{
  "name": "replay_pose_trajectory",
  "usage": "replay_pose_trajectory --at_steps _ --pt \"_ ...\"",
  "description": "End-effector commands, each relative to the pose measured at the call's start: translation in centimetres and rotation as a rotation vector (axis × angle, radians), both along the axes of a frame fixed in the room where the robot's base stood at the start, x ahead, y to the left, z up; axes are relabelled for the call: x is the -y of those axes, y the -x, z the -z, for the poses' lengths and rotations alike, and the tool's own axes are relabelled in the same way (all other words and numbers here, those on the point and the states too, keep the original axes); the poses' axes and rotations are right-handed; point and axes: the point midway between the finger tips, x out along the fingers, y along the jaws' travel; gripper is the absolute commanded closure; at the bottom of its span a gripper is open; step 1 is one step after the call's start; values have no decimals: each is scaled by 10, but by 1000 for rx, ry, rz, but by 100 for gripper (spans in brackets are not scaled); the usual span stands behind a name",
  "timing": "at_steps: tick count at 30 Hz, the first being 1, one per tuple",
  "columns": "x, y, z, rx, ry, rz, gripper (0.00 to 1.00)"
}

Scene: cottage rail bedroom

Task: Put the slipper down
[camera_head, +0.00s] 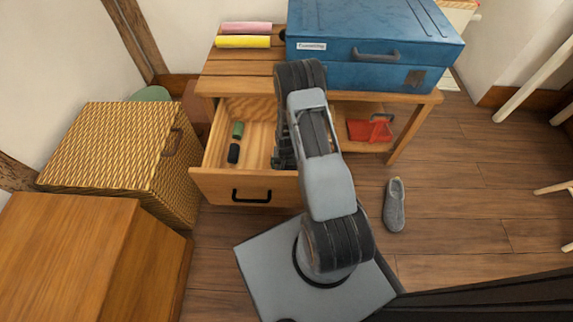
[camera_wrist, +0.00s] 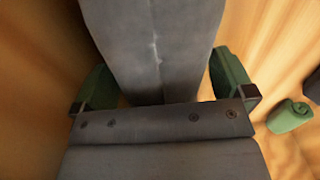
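A grey slipper (camera_head: 394,208) lies on the wooden floor, right of my base. In the wrist view a long grey slipper (camera_wrist: 155,45) fills the space between the two green-padded fingers of my gripper (camera_wrist: 162,85). Both fingers are against its sides. In the head view my gripper (camera_head: 285,160) is over the open drawer (camera_head: 263,115), at its right side. My arm hides most of the gripper and the held slipper there. Whether the held slipper touches the drawer floor I cannot tell.
In the drawer lie a green roll (camera_head: 238,130) and a black roll (camera_head: 233,153). A blue case (camera_head: 365,35) stands on the table above. A red item (camera_head: 365,130) sits on the lower shelf. A wicker basket (camera_head: 115,150) is at the left. Floor at the right is mostly clear.

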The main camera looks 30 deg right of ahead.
Motion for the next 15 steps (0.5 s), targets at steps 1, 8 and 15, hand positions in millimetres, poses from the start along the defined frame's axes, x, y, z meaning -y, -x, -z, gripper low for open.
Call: replay_pose_trajectory --at_steps 1,8,15 --pt "0 0 0 0 0 0 0" --pt "0 0 -5 0 0 0 0" --pt "0 -1 -44 3 1 0 0"
